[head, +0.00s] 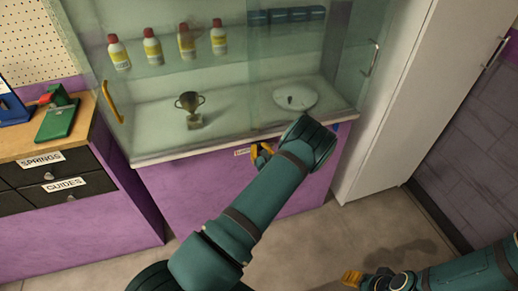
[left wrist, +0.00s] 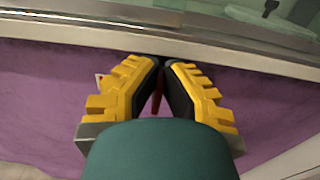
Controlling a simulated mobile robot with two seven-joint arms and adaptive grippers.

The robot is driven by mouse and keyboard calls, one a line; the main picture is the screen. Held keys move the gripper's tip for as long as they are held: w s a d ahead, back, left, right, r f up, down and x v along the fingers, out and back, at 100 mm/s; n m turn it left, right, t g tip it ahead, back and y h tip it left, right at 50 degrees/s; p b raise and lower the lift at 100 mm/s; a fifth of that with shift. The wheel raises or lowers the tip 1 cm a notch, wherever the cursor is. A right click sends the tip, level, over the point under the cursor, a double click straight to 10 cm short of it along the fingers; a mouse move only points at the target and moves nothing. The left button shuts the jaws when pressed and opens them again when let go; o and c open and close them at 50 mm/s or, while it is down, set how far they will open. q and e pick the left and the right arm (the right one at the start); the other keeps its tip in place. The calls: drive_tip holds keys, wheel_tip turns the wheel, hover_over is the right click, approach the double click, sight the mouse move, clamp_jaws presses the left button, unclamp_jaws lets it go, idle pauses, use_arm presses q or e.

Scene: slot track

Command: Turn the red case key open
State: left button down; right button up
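The glass display case (head: 228,177) stands on a purple base. In the head view my left gripper (head: 262,150) is at the front of that base, just below the case's bottom ledge. In the left wrist view its yellow-and-black fingers (left wrist: 161,64) come together at their tips. A narrow red piece, seemingly the red case key (left wrist: 157,100), shows between them; the fingers hide most of it. In the head view the key is hidden by my gripper and arm. My right gripper (head: 352,278) is low at the right, away from the case; its finger gap is unclear.
A small label (head: 241,153) is on the purple front beside my left gripper. Inside the case are a trophy (head: 190,108), a white plate (head: 295,97) and several bottles (head: 153,46). Drawers (head: 50,175) stand left, a white cabinet (head: 405,95) right.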

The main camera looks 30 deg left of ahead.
use_arm(q)
drive_tip(key=shift+m, duration=0.4)
drive_tip(key=shift+w+d+f+m+p, duration=0.15)
drive_tip(key=shift+w+f+m, duration=0.15)
drive_tip(key=shift+m, duration=2.55)
drive_tip(key=shift+w+d+f+m+p, duration=0.15)
drive_tip(key=shift+d+f+m, duration=0.1)
drive_tip(key=shift+m, duration=2.65)
drive_tip(key=shift+w+d+f+m+p, duration=0.15)
drive_tip(key=shift+w+f+m, duration=0.15)
drive_tip(key=shift+m, duration=2.55)
drive_tip(key=c, duration=1.1)
unclamp_jaws()
drive_tip(key=shift+a, duration=0.1)
drive_tip(key=shift+s, duration=0.1)
